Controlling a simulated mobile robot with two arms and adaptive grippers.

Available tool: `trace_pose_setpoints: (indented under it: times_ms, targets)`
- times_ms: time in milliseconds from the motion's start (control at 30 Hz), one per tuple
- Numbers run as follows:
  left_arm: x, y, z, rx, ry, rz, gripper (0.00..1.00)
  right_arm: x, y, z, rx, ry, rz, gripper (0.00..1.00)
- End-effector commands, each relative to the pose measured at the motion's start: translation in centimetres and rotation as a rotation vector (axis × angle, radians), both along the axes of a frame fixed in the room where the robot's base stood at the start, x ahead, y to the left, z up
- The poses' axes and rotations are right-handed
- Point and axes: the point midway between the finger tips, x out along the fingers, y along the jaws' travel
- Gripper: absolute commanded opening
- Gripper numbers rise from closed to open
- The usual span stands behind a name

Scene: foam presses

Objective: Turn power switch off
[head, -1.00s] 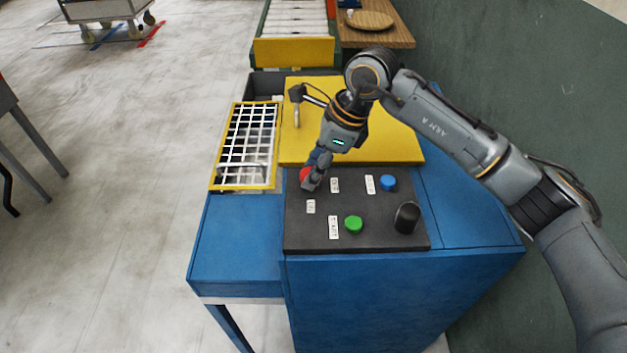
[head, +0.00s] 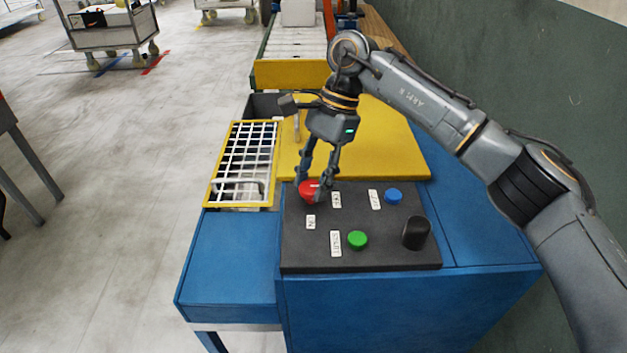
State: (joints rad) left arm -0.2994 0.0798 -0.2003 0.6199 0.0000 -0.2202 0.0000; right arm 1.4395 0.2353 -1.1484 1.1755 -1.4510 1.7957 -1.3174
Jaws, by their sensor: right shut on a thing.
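A dark control panel (head: 375,263) on the blue machine carries a red knob (head: 309,190), a green button (head: 357,240), a blue button (head: 393,195) and a black knob (head: 416,233). Small white labels sit beside them; most are too small to read, so I cannot tell which control is the power switch. My right gripper (head: 312,193) reaches down at the panel's far left corner, one finger on each side of the red knob, shut on it. The fingers hide parts of the knob. My left gripper is not in view.
A yellow plate (head: 385,140) lies behind the panel. A white grid guard in a yellow frame (head: 209,180) is to its left. A roller conveyor (head: 290,72) stands beyond. A green wall (head: 540,100) is close on the right. Blue surface left of the panel is clear.

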Motion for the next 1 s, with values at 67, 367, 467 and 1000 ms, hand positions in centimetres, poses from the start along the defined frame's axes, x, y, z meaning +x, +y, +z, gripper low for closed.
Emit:
trace_pose_setpoints:
  times_ms: [67, 367, 467, 1000]
  targets:
    - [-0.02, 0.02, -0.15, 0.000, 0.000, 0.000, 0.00, -0.03, 0.00, -0.24, -0.005, 0.003, 0.029, 0.07]
    - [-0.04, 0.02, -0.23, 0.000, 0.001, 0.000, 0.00, -0.02, 0.01, -0.24, -0.004, 0.002, 0.079, 0.07]
    - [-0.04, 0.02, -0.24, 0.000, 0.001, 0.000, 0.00, -0.04, 0.01, -0.24, -0.004, 0.003, 0.081, 0.07]
    - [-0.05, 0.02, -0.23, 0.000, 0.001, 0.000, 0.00, -0.02, 0.03, -0.14, -0.002, 0.001, 0.080, 0.61]
